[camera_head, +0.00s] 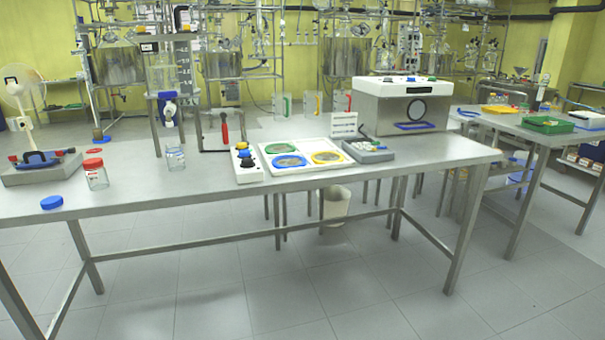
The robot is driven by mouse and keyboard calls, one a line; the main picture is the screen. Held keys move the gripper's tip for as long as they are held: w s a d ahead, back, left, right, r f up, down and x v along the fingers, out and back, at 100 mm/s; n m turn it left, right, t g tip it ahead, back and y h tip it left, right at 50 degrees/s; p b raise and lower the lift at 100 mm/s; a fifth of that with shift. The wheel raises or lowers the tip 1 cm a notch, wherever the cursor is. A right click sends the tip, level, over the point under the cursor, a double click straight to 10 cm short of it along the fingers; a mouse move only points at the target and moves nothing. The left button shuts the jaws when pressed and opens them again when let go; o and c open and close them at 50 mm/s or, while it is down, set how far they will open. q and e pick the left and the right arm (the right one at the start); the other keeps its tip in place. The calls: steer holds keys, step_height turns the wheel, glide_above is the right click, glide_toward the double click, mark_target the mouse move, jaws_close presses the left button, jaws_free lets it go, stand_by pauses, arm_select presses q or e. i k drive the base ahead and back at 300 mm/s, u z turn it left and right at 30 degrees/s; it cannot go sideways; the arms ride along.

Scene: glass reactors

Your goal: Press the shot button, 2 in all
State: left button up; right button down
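Neither of my grippers shows in the head view. Several button-like parts are on the steel table (330,185); no label reading "shot" is legible, so I cannot tell which is the shot button. A narrow white panel (246,176) carries dark and blue knobs. A grey box (368,156) has small coloured keys on top. A steel machine (402,110) with a round dark window has coloured buttons on its white top (405,79). A blue and white dispenser (169,106) stands above a clear jar (175,159).
A red-lidded jar (96,175), a blue lid (52,202) and a grey device (42,169) are at the left. A white tray (268,149) with coloured rings lies centrally. A second table (545,138) is at the right. The floor in front is clear.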

mark_target(248, 161)
steer(key=u, duration=0.9)
steer(key=i, duration=1.65)
steer(key=z, duration=0.85)
